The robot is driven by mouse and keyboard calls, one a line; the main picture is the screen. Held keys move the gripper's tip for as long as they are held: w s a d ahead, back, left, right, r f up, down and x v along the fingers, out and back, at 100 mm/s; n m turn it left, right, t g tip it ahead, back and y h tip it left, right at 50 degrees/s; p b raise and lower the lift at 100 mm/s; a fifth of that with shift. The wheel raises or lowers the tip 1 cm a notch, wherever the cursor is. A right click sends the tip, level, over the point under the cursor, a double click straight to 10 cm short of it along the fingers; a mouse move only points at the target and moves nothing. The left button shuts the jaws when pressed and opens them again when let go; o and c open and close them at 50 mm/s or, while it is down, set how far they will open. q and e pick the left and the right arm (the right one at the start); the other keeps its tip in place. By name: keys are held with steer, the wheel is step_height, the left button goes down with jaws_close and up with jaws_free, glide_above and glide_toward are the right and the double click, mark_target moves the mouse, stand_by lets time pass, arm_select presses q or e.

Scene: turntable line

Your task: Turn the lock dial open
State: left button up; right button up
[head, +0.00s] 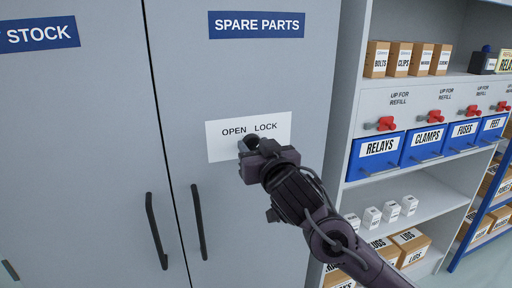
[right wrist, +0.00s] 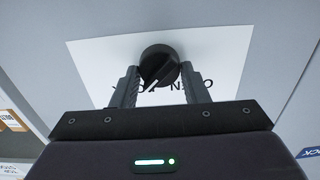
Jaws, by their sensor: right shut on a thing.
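The black round lock dial (head: 250,141) is on the grey SPARE PARTS cabinet door, over a white plate (head: 217,152) reading OPEN and LOCK. My right gripper (head: 251,147) is at the dial and hides most of it in the head view. In the right wrist view the dial (right wrist: 160,62) sits between my two fingers, which are shut on it. Its pale pointer line slants down and left there, towards the LOCK side of the upside-down lettering, which is partly hidden. My left gripper is not in view.
Two dark vertical handles, one on the left door (head: 155,230) and one on the right door (head: 199,222), stand out below the plate. Right of the cabinet, an open shelf (head: 420,190) holds blue bins (head: 378,155) and cartons (head: 375,60). Red clips (head: 386,124) stick out above the bins.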

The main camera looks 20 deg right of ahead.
steer(key=shift+n, duration=0.4)
steer(key=n+b, duration=0.1)
steer(key=n, duration=0.3)
steer(key=shift+b, duration=0.4)
steer(key=n+b, duration=0.1)
steer(key=n, duration=0.3)
steer(key=shift+a+f, duration=0.15)
steer(key=shift+f+n+b, duration=0.1)
steer(key=shift+n+b, duration=1.5)
steer(key=shift+n, duration=2.9)
steer(key=o, duration=0.9)
steer(key=shift+a, duration=0.1)
steer(key=shift+o, duration=0.2)
